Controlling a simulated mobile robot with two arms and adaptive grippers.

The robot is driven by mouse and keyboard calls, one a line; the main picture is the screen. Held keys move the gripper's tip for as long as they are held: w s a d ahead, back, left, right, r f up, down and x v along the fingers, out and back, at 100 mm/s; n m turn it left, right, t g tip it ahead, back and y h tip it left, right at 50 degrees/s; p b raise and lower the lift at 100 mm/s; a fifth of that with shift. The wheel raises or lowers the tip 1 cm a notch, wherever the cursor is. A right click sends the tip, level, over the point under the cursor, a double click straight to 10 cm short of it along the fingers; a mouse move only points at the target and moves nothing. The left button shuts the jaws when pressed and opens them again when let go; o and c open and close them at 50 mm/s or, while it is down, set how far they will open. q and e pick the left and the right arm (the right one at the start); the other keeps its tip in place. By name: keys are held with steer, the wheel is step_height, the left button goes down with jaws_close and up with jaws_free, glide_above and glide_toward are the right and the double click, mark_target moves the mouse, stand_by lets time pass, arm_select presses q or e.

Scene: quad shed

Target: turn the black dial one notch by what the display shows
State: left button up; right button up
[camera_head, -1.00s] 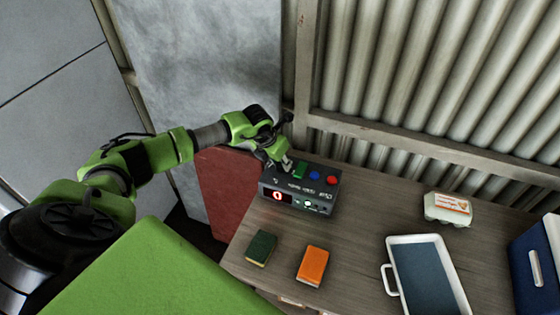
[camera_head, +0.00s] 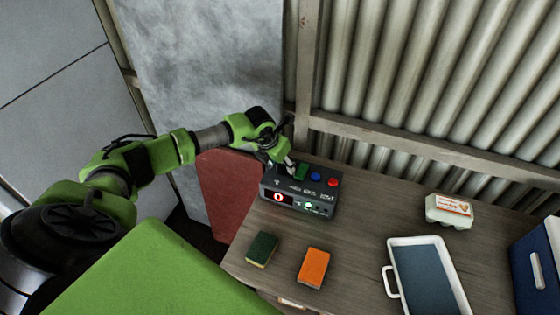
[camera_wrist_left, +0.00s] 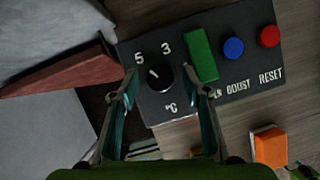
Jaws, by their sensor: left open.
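A dark control box (camera_head: 323,205) stands on the table against the back wall. Its display (camera_head: 278,197) is lit red with one digit that looks like 0. In the left wrist view the round black dial (camera_wrist_left: 160,77) sits near the numbers 5 and 3 and a °C mark; its pale mark points up and left, roughly toward the 5. My left gripper (camera_head: 288,166) is over the left part of the box and hides the dial in the head view. In the wrist view its open fingers (camera_wrist_left: 162,88) are either side of the dial; contact cannot be told. My right gripper is out of view.
Right of the dial are a green switch (camera_wrist_left: 202,55), a blue button (camera_wrist_left: 233,48) and a red button (camera_wrist_left: 269,37).

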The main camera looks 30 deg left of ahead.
arm_select(q)
steer(key=v, duration=1.2)
steer(key=shift+d+f, duration=0.1)
